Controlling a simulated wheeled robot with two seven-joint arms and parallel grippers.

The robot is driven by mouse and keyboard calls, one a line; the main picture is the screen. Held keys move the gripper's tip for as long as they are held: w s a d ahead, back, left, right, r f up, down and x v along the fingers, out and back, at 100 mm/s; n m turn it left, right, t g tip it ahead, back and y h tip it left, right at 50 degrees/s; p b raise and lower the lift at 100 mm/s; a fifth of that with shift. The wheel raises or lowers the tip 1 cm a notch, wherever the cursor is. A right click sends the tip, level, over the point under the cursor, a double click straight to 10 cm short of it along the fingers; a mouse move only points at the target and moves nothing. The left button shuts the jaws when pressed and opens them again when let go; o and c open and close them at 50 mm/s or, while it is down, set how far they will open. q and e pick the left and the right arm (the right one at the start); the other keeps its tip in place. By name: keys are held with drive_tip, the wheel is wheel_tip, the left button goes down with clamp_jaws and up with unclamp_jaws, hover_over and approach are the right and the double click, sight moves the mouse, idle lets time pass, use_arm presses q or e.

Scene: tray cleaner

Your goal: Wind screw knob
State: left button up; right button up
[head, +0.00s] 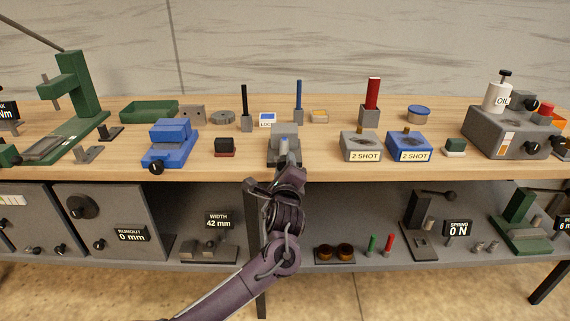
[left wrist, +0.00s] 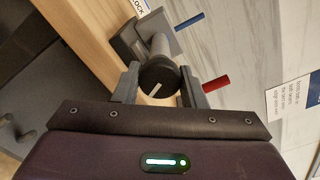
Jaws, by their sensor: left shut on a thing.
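A dark round screw knob (left wrist: 158,80) with a pale line on its face sits at the end of a grey shaft in the left wrist view. My left gripper (left wrist: 158,84) has its two fingers on either side of the knob and is shut on it. In the head view the left gripper (head: 284,172) reaches up to the front of a grey block device (head: 284,130) at the table's front edge. The knob is hidden behind the gripper in the head view. My right gripper is not in view.
A blue vise (head: 171,140) and a small dark red-based block (head: 225,147) stand to the left. A lower shelf (head: 310,264) with several items lies under the wooden tabletop (head: 320,172).

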use_arm(q)
drive_tip(key=shift+s+f+n, duration=0.1)
drive_tip(key=shift+f+n, duration=0.2)
drive_tip(key=shift+n, duration=0.1)
drive_tip(key=shift+f, duration=0.1)
drive_tip(key=o, duration=0.7)
drive_tip(key=shift+o, duration=1.4)
drive_tip(key=shift+s+r, duration=0.1)
drive_tip(key=shift+r, duration=0.2)
drive_tip(key=shift+s, duration=0.1)
drive_tip(key=s, duration=0.7)
drive_tip(key=shift+s, duration=0.35)
